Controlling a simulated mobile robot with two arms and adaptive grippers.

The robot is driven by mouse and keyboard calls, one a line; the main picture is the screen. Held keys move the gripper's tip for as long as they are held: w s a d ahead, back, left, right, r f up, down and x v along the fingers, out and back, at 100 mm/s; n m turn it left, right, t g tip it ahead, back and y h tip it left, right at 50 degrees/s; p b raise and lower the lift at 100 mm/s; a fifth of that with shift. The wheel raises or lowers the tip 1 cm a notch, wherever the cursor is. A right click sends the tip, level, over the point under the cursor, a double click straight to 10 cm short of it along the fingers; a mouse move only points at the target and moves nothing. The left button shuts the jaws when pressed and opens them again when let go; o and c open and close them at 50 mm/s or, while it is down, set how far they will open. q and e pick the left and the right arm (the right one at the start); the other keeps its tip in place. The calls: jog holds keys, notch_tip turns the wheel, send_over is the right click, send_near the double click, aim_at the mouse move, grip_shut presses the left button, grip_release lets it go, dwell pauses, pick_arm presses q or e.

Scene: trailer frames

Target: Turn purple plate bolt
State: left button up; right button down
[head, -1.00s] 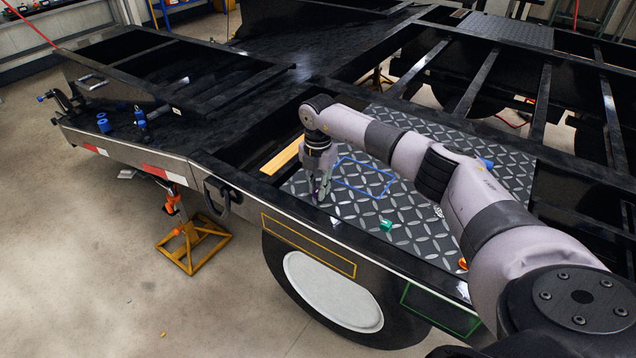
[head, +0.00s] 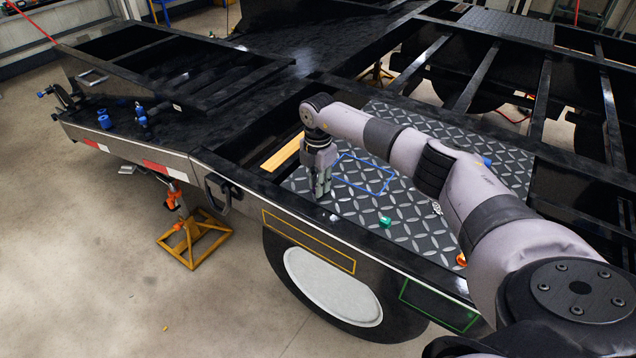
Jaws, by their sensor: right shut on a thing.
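My right gripper (head: 322,190) points down at the left part of the dark diamond-pattern plate (head: 430,190). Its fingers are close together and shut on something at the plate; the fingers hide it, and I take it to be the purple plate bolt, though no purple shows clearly. A small pale piece (head: 334,217) lies just right of and below the fingertips. A green bolt (head: 385,222), an orange bolt (head: 461,259) and a blue bolt (head: 487,162) show on or at the plate. My left gripper is not in view.
A blue outline (head: 362,174) marks the plate beside the gripper. A yellow bar (head: 282,154) lies left of it. The black trailer frame surrounds the plate, with open beams at the right. Blue parts (head: 104,120) stand at the far left. My right arm spans the plate.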

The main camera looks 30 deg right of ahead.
jog(key=c, duration=1.5)
grip_release()
notch_tip(320, 180, up, 12)
jog(key=shift+r, duration=0.1)
